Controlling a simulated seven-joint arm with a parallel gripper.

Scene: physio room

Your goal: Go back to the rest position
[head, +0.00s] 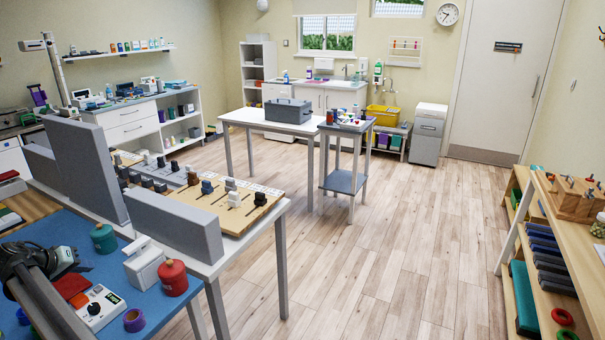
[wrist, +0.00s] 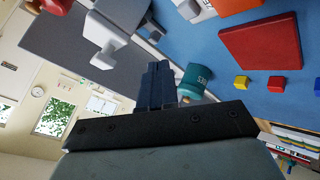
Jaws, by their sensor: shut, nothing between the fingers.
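My gripper (wrist: 159,70) shows in the wrist view with its two dark fingers together and nothing between them. In the head view my gripper is at the lower left edge, above the blue table top (head: 55,235), and its fingertips are hard to make out there. In the wrist view a teal canister (wrist: 193,82) appears just beside the fingers; I cannot tell how far apart they are. The same teal canister (head: 103,240) stands upright on the blue top in the head view.
A white device (head: 145,265), a red canister (head: 172,279), a dial box (head: 101,307) and a purple roll (head: 135,320) stand near my arm. Tall grey panels (head: 90,165) rise behind. Small cubes, one yellow (wrist: 242,82), show in the wrist view. The middle floor (head: 370,260) is clear.

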